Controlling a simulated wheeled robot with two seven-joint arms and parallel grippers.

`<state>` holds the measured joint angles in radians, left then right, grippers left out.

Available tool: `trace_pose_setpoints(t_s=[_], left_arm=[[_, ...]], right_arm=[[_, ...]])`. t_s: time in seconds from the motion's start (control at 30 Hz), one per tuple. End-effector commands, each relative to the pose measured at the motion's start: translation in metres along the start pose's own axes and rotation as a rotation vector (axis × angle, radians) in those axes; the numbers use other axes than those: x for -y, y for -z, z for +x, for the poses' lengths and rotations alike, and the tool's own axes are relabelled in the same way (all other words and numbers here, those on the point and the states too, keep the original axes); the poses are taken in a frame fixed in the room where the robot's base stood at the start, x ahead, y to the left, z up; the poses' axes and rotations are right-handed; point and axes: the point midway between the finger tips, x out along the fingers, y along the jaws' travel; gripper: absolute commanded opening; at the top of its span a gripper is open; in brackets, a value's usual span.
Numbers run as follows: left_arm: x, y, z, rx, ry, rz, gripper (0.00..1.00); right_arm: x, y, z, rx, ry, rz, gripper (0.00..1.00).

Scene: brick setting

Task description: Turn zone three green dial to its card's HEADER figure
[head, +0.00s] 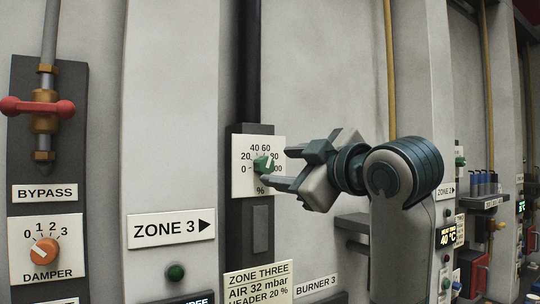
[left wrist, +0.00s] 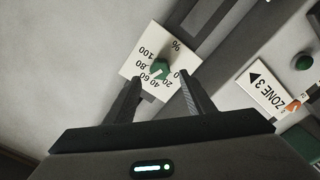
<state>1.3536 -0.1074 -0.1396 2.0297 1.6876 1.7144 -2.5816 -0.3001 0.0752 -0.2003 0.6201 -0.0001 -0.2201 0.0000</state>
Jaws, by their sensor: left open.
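The zone three green dial (head: 264,164) sits on a white plate (head: 240,184) marked 0 to 100 %. Its white mark points up and slightly right, near 60. In the left wrist view the dial (left wrist: 159,68) appears upside down between my fingertips. My left gripper (head: 276,166) is open, its fingers (left wrist: 158,78) spread to either side in front of the dial; I see no grip, and cannot tell whether a finger touches. The zone three card (head: 258,286) reads AIR 32 mbar and HEADER 20 %; its lower part is cut off. My right gripper is not in view.
A ZONE 3 sign (head: 171,228) with a right-pointing arrow and a green button (head: 176,272) are left of the dial. Farther left are an orange damper dial (head: 44,250) and a red-handled bypass valve (head: 42,108). A grey shelf (head: 352,222) juts out below my gripper.

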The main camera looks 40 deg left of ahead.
Motion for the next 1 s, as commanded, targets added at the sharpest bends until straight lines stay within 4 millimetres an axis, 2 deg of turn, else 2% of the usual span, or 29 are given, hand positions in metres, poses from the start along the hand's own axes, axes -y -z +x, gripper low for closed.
trace_pose_setpoints(t_s=[0.03, 0.1, 0.3, 0.5, 0.77, 0.8, 0.93, 0.97, 1.0], left_arm=[[-0.002, 0.003, 0.010, -0.002, 0.004, 0.002, 0.49], [-0.002, 0.003, 0.021, -0.002, 0.003, 0.000, 0.49], [-0.001, 0.001, 0.045, -0.001, 0.002, 0.001, 0.49], [0.000, 0.000, 0.054, 0.000, 0.000, 0.000, 0.49], [0.000, 0.000, 0.054, 0.000, 0.000, -0.001, 0.49], [0.000, 0.000, 0.054, 0.000, 0.000, -0.001, 0.44], [0.000, 0.000, 0.054, 0.000, 0.000, -0.001, 0.13], [0.000, 0.000, 0.054, 0.000, 0.001, -0.001, 0.08], [0.000, 0.000, 0.054, 0.000, 0.001, -0.001, 0.08]], right_arm=[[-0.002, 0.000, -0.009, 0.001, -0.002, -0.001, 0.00], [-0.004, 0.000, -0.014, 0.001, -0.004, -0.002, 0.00], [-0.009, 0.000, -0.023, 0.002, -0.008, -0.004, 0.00], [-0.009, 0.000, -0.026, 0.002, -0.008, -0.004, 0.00], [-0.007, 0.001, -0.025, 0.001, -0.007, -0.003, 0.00], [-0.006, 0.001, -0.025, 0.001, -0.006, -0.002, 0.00], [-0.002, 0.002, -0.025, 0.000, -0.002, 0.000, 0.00], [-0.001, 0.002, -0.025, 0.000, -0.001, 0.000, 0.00], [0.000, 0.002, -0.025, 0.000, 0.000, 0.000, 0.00]])
